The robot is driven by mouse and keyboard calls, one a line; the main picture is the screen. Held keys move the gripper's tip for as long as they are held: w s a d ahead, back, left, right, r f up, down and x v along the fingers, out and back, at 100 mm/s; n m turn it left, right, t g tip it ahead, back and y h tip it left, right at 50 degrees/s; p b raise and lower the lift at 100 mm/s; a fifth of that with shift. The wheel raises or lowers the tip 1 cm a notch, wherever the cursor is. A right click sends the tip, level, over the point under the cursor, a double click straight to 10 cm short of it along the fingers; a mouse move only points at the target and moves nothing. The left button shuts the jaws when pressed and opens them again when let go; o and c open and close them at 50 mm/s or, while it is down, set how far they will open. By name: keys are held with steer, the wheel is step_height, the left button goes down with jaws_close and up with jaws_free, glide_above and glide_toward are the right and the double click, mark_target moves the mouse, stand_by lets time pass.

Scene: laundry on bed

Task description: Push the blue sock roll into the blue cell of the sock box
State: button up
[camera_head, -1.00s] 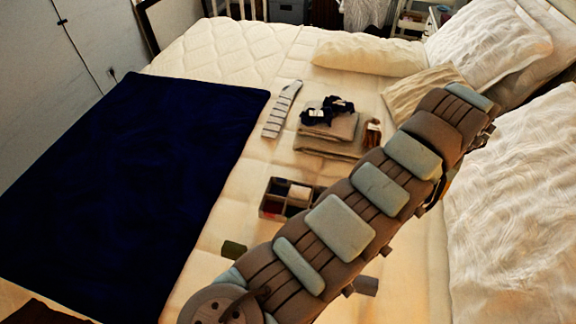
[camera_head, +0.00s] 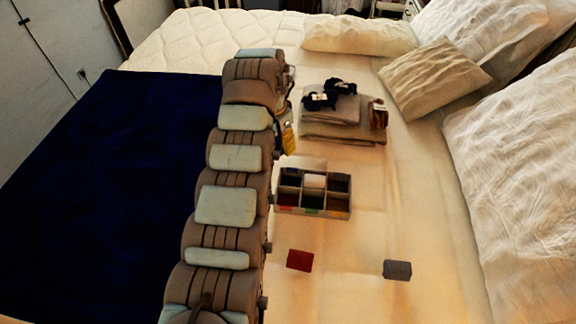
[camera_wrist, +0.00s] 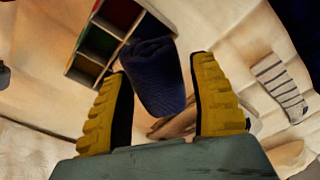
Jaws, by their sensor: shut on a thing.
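The blue sock roll (camera_wrist: 158,80) is a dark ribbed bundle between the two yellow fingers of my gripper (camera_wrist: 165,75) in the wrist view. My gripper is shut on it. In the wrist view the roll overlaps a corner of the sock box (camera_wrist: 72,72); I cannot tell whether it touches the box. In the head view the divided sock box (camera_head: 312,211) stands on the bed, just right of my arm. Red and green cells show in the wrist view. The blue cell cannot be made out clearly. In the head view, my arm hides the roll and most of the gripper.
Folded towels (camera_head: 345,132) with dark items on top lie behind the box. A red block (camera_head: 300,260) and a grey block (camera_head: 397,270) lie in front. A striped sock (camera_wrist: 279,87) shows in the wrist view. A navy blanket (camera_head: 95,190) covers the left; bare bed lies right.

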steer(key=d+f+m+g+b, duration=0.1)
steer(key=d+f+m+b, duration=0.2)
steer(key=f+m+b, duration=0.2)
steer(key=shift+w+d+f+m, duration=0.2)
steer(key=shift+f+m, duration=1.4)
steer(key=shift+m, duration=1.3)
steer(key=shift+f+b, duration=0.25)
steer(key=shift+b, duration=0.2)
